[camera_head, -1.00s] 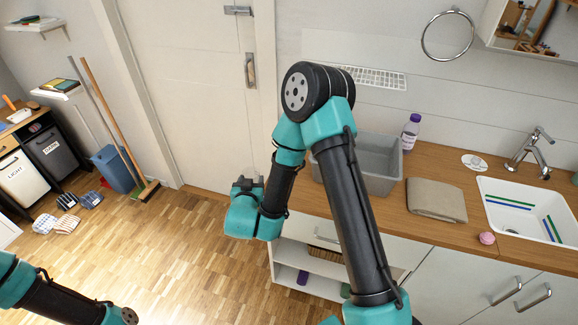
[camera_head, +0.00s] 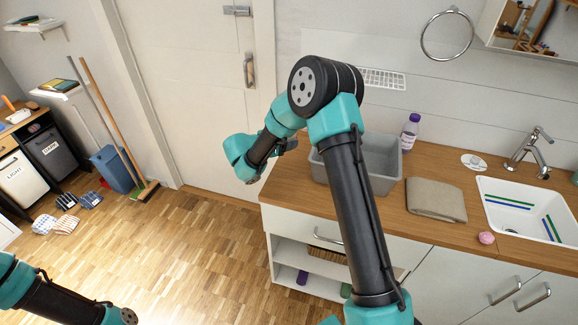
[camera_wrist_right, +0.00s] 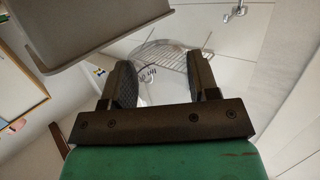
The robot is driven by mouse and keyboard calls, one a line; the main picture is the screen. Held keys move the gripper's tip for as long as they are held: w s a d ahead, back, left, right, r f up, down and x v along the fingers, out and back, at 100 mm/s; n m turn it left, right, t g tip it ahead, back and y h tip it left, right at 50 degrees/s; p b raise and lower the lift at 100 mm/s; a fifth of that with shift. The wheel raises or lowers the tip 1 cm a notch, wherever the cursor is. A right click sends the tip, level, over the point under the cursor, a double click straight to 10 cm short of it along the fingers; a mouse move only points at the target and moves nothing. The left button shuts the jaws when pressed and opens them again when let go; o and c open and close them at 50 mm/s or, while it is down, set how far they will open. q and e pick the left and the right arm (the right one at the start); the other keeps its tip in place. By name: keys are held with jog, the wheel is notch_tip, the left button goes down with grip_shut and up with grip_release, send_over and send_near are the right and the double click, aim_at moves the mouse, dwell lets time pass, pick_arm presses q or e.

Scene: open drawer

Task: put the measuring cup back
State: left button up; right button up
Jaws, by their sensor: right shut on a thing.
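My right gripper (camera_head: 289,145) is left of the grey basin, above the counter's left end in the head view. In the right wrist view my right gripper (camera_wrist_right: 163,82) has its two dark fingers on either side of a clear measuring cup (camera_wrist_right: 155,88) with dark markings, and is shut on it. The cup is see-through, so its outline is hard to tell. I cannot make the cup out in the head view. My left gripper is out of view; only part of my left arm shows at the lower left.
The grey basin (camera_head: 384,175) stands on the wooden counter (camera_head: 440,235), partly behind my right arm. A folded cloth (camera_head: 436,200), a purple-capped bottle (camera_head: 410,132) and a sink (camera_head: 520,208) are to its right. A drawer front (camera_head: 318,228) is below the counter.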

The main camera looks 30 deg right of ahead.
send_over(287, 167)
jog(key=shift+w+f, duration=0.1)
jog(key=shift+f, duration=3.05)
jog(key=shift+f, duration=1.9)
jog(key=shift+f, duration=0.1)
jog(key=o, duration=0.9)
